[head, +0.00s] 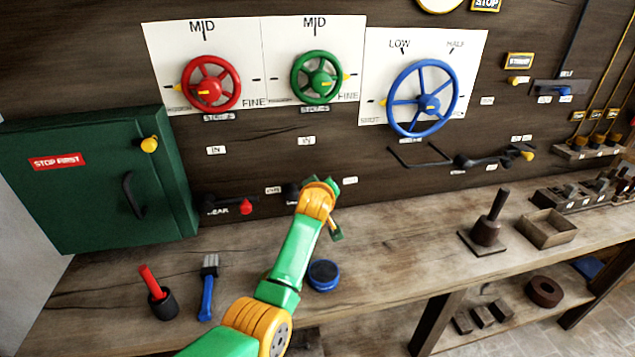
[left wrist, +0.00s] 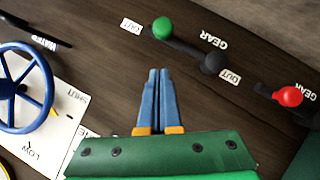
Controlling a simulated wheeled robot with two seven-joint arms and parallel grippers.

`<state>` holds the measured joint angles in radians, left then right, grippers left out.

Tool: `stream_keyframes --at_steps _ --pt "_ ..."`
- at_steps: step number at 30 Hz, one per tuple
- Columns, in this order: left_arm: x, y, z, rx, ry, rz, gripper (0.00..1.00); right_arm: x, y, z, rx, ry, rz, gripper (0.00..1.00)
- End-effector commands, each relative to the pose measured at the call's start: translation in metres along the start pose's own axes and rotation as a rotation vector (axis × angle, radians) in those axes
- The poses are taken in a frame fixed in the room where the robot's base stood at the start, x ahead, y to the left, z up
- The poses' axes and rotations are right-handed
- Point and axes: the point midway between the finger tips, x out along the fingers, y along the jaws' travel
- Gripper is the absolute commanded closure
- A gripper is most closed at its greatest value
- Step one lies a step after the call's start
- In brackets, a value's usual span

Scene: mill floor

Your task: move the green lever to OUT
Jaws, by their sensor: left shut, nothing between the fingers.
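The green lever shows in the left wrist view, with its green knob (left wrist: 162,28) at the end of a dark arm and its dark pivot (left wrist: 212,63) lower right. The knob is beside a white label (left wrist: 131,25) that appears to read OUT; the lever points toward it. Another OUT label (left wrist: 229,77) is beside the pivot. My left gripper (left wrist: 160,72) is shut and empty, its blue fingertips apart from the knob in the picture. In the head view my left arm hides most of the lever, and the gripper (head: 337,234) is only partly visible. My right gripper is not in view.
A red-knobbed lever (head: 246,207) is left of the green one, near the green cabinet (head: 90,195). Red (head: 207,88), green (head: 318,78) and blue (head: 427,104) handwheels are above. The bench (head: 400,220) holds a blue round object (head: 323,275) and tools.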

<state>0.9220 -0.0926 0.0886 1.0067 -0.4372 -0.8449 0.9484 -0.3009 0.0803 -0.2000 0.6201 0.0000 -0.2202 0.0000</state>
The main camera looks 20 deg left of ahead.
Motion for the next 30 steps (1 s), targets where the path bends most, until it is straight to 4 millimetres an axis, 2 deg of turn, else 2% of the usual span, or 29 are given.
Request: stream_keyframes --at_steps 1,9,12,18,30 --pt "-0.009 0.001 -0.001 -0.003 0.0 0.002 1.0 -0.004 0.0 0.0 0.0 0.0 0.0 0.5" --pt "-0.06 0.001 0.003 -0.002 -0.002 0.001 1.0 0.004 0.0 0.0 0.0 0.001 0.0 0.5" --pt "-0.072 0.002 0.003 -0.001 -0.002 0.001 1.0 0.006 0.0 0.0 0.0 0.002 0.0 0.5" --pt "-0.081 0.002 0.002 -0.001 -0.001 0.0 1.0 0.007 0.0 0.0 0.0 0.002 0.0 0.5" --pt "-0.081 0.003 0.001 -0.001 -0.001 0.0 1.0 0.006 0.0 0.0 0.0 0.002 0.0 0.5"
